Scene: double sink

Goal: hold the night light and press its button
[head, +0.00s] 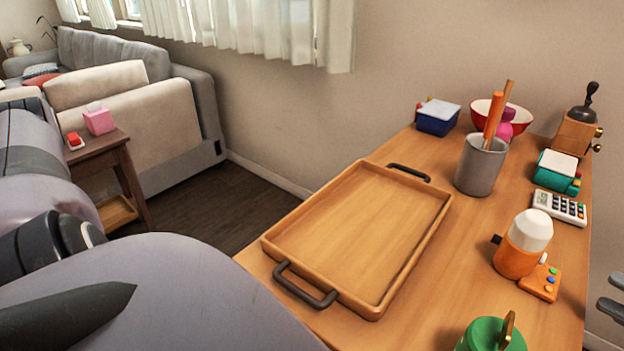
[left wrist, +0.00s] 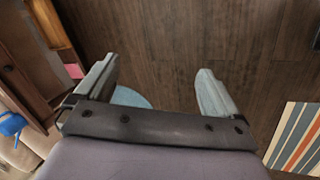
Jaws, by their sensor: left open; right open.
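The night light (head: 526,243) stands upright on the wooden table, with a white domed top and an orange body. A small dark knob shows on its left side; I cannot tell whether this is its button. My right gripper (head: 612,296) is only partly in view at the right edge of the head view, open and empty, beyond the table's side and apart from the night light. My left gripper (left wrist: 155,85) is open and empty above the dark floor in the left wrist view. Its fingers do not show clearly in the head view.
A wooden tray (head: 360,235) fills the table's left half. An orange box with coloured buttons (head: 540,283) sits against the night light's front right. A calculator (head: 560,207), grey cup (head: 480,168) and green-lidded item (head: 490,336) stand around. My left arm covers the lower left.

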